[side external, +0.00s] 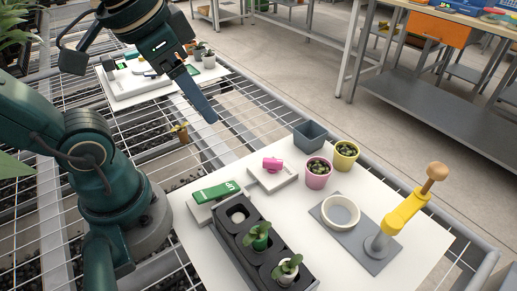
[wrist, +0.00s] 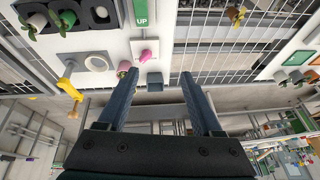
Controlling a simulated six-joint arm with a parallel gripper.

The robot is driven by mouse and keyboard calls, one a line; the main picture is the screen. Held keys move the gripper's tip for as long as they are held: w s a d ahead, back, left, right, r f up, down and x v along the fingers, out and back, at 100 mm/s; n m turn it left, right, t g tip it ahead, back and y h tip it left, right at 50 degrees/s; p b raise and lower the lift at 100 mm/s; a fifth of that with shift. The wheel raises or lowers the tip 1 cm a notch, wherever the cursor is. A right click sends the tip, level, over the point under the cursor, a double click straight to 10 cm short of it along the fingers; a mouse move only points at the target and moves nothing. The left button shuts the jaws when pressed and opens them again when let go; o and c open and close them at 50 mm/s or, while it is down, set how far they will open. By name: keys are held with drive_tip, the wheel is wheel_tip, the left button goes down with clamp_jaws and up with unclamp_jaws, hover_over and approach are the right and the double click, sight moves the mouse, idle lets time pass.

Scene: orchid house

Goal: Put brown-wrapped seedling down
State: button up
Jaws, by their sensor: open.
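The brown-wrapped seedling (side external: 181,133) is a small brown piece with leafy bits, over the wire mesh bench left of the white board. It also shows at the top right of the wrist view (wrist: 236,14). I cannot tell whether it rests on the mesh. My gripper (side external: 211,119) is above and right of it in the side view, apart from it. In the wrist view my gripper (wrist: 159,73) has its two fingers spread with nothing between them. A black tray (side external: 224,236) holds a green-wrapped seedling (side external: 259,237) and a white-wrapped seedling (side external: 288,271); its far hole is empty.
The white board (side external: 190,242) carries a green UP block (side external: 216,192), a pink piece (side external: 272,163), a grey square pot (side external: 310,137), pink (side external: 318,178) and yellow (side external: 345,158) pots, a white dish (side external: 341,213) and a yellow-handled stand (side external: 404,213). Another board with pots lies behind.

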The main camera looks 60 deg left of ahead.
drive_tip(key=a+f+m+g+y, duration=0.2)
drive_tip(key=a+m+g+y, duration=0.4)
drive_tip(key=a, duration=0.4)
wheel_tip(320, 180, up, 3)
drive_tip(key=m+g+y, duration=0.4)
drive_tip(key=m+y, duration=0.1)
drive_tip(key=m, duration=0.1)
hover_over(185, 130)
drive_tip(key=d, duration=0.1)
drive_tip(key=shift+m+y, duration=0.3)
drive_tip(key=shift+y, duration=0.1)
wheel_tip(185, 130, down, 19)
drive_tip(key=shift+w+a+f, duration=0.1)
drive_tip(key=shift+a+f, duration=0.05)
drive_tip(key=shift+f, duration=0.05)
drive_tip(key=shift+a+f, duration=0.15)
drive_tip(key=shift+f, duration=0.05)
drive_tip(key=shift+x, duration=2.35)
clamp_jaws()
